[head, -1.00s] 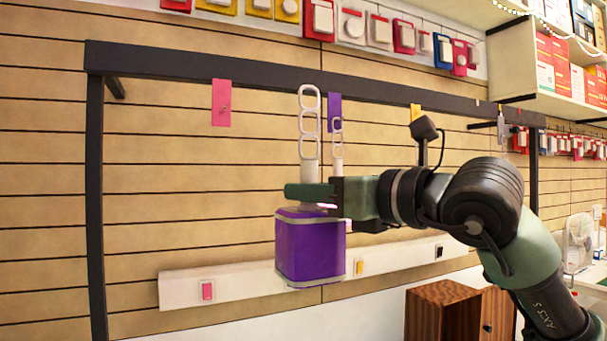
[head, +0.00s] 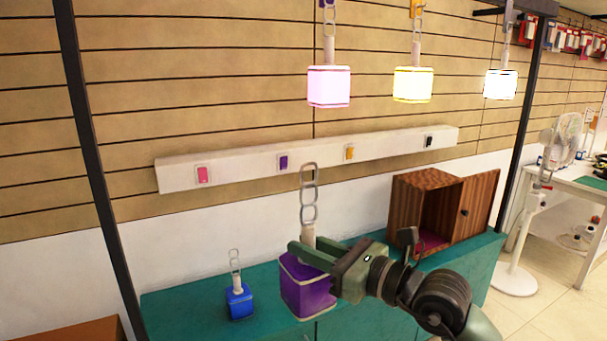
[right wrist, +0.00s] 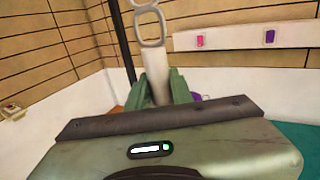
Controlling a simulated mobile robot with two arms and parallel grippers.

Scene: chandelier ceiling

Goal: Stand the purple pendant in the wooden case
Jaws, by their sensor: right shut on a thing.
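The purple pendant (head: 306,290) is a purple cube with a pale stem and a grey chain. It is upright in the head view, in front of the teal counter's middle. My right gripper (head: 306,248) is shut on its stem, just above the cube. In the right wrist view the fingers (right wrist: 158,92) close around the pale stem, and the chain stands above; most of the cube is hidden behind the gripper. The wooden case (head: 424,186) stands on the counter to the right, its door (head: 476,207) swung open to the right and its inside empty. My left gripper is not in view.
A blue pendant (head: 239,302) stands on the teal counter (head: 190,300) at left. Lit pink (head: 328,87), yellow (head: 413,85) and white (head: 500,84) pendants hang above. A white strip (head: 225,175) with several coloured switches runs along the wall.

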